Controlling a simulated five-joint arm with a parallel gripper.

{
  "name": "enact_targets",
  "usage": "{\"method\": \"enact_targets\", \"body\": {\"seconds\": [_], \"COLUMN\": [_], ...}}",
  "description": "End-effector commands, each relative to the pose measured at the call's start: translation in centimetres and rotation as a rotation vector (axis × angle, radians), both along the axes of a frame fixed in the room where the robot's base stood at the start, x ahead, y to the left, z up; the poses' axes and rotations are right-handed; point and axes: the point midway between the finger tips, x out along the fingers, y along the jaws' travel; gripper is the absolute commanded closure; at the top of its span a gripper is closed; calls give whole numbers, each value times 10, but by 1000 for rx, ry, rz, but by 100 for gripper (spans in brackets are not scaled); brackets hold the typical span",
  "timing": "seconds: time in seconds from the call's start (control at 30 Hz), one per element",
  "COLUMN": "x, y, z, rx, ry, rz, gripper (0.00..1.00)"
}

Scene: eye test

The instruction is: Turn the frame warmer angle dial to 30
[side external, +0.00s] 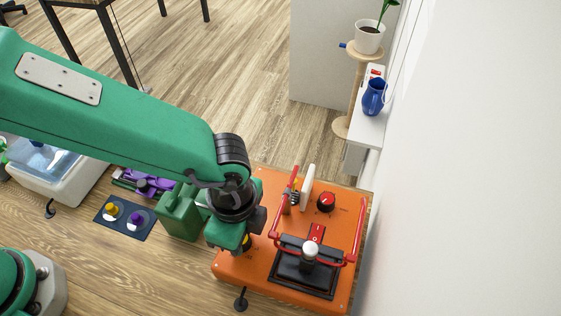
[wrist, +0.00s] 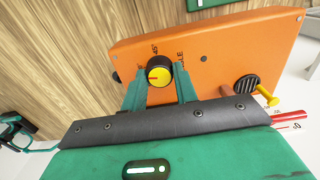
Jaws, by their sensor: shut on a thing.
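The frame warmer is an orange machine (side external: 262,277) on the wooden surface in the side external view; its orange panel (wrist: 222,55) fills the upper part of the wrist view. The angle dial (wrist: 159,71) is a black knob with a yellow face and a short red mark pointing left. A "45°" marking shows just above it; other lettering is partly hidden. My gripper (wrist: 160,78) is shut on the dial, one green finger on each side. In the side external view my gripper (side external: 246,238) is at the machine's left edge, largely covering the dial.
A black-and-red knob (side external: 326,202), a red switch (side external: 317,233) and a red handle (side external: 356,220) are on the machine's right side. A green canister (side external: 181,212) stands close to the left. A dark mat (side external: 124,229) lies farther left. A white wall (side external: 460,190) is on the right.

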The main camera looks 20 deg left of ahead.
Motion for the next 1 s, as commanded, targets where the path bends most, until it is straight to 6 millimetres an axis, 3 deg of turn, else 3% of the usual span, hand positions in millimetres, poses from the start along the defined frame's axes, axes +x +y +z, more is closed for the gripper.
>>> {"method": "enact_targets", "body": {"seconds": [0.6, 0.63, 0.73, 1.0], "x": [2, 2, 2, 1], "y": [3, 3, 2, 1], "z": [0, 0, 0, 0], "rx": [4, 4, 3, 1], "ry": [5, 5, 4, 3], "rz": [-54, -54, -55, -57], "gripper": [94, 67, 49, 49]}}
